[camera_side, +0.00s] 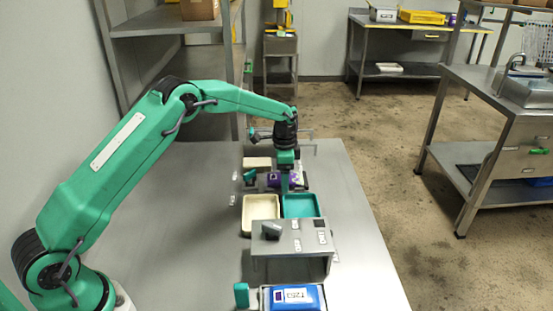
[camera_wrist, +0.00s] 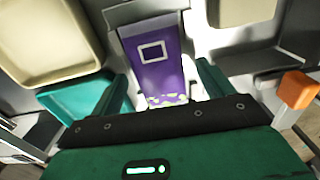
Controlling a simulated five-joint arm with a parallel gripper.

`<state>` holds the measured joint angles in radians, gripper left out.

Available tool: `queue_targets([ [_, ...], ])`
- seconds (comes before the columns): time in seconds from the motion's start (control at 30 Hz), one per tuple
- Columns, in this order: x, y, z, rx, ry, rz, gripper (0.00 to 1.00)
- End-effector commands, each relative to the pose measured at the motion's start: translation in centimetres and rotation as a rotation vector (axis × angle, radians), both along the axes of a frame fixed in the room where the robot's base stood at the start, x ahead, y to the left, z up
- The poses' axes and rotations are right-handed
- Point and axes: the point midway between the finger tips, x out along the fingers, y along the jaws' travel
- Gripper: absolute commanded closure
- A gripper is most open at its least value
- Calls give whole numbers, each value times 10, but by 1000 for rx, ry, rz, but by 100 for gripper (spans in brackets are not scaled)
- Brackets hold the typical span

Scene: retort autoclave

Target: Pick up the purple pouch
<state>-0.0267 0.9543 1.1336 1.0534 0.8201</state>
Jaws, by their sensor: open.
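The purple pouch (camera_wrist: 152,50) has a white square outline and a pale patterned strip at its near end. In the wrist view it lies between the two green fingers of my gripper (camera_wrist: 162,84), which are apart, with nothing held. In the side view the purple pouch (camera_side: 273,180) shows partly behind my gripper (camera_side: 285,187), which points down over it. I cannot tell whether a finger touches the pouch.
A cream tray (camera_side: 261,200) and a teal tray (camera_side: 319,207) sit in front of the pouch. A grey metal stand (camera_side: 290,240) is nearer, then a blue pouch (camera_side: 310,296). An orange block (camera_wrist: 298,89) is at the wrist view's right. Bare table lies left.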

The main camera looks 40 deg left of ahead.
Motion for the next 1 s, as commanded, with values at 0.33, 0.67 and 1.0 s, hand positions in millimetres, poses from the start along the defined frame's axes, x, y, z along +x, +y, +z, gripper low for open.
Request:
queue_targets([
  [0.33, 0, 0, 0, 0, 0, 0, 20],
  [0.67, 0, 0, 0, 0, 0, 0, 70],
  [1.0, 0, 0, 3, 0, -1, 0, 70],
])
